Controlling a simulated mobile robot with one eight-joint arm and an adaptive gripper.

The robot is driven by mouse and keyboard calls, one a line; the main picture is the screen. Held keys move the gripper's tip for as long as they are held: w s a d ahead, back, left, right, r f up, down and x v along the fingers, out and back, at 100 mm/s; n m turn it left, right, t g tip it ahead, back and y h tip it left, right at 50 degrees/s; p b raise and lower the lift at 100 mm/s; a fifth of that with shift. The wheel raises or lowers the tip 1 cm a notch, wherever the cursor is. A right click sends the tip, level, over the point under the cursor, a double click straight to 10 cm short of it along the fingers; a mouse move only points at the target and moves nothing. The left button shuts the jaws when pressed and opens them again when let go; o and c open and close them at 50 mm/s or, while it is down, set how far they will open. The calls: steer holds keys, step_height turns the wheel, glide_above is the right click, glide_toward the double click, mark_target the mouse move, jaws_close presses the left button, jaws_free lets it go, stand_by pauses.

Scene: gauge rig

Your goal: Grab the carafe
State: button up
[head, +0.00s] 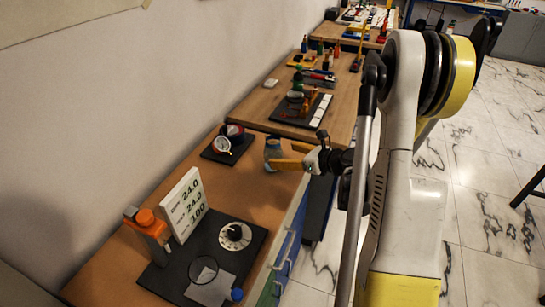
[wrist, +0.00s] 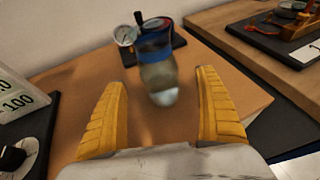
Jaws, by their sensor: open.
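The carafe (wrist: 158,77) is a clear, greyish vessel with a blue band near its top. In the wrist view it stands beyond and between the two yellow fingers of my gripper (wrist: 162,105), with gaps on both sides. In the head view the carafe (head: 272,150) is on the brown bench near its right edge, just left of my gripper (head: 290,156). My gripper is open and empty, its fingers pointing at the carafe. Part of the carafe's right side is close to the fingertips in the head view; I cannot tell whether they touch.
A gauge rig (head: 222,145) on a black base stands behind the carafe. A white number display (head: 184,203), an orange device (head: 147,224) and a dial (head: 235,236) stand nearer on the bench. Another wooden table (head: 255,105) with tools adjoins beyond. Bare bench lies around the carafe.

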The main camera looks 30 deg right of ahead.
mark_target(279, 144)
steer(key=b+x, duration=0.2)
steer(key=x, duration=0.3)
steer(key=shift+w+a+f, duration=0.1)
steer(key=shift+f, duration=0.05)
steer(key=c, duration=1.5)
steer(key=shift+r+p, duration=0.7)
steer(key=shift+r, duration=0.55)
steer(key=shift+r+p, duration=0.45)
steer(key=shift+r, duration=0.55)
steer(key=shift+s+d+r+p, duration=0.2)
steer(key=shift+d+r+p, duration=0.4)
steer(key=shift+d+r, duration=0.95)
steer(key=shift+s+d+r+p, duration=0.2)
steer(key=shift+d+r+p, duration=0.4)
steer(key=shift+d, duration=1.7)
steer(key=shift+s+d+r+p, duration=0.2)
steer(key=shift+d+r+p, duration=0.35)
steer(key=shift+d+r, duration=1)
steer(key=shift+d+f, duration=0.4)
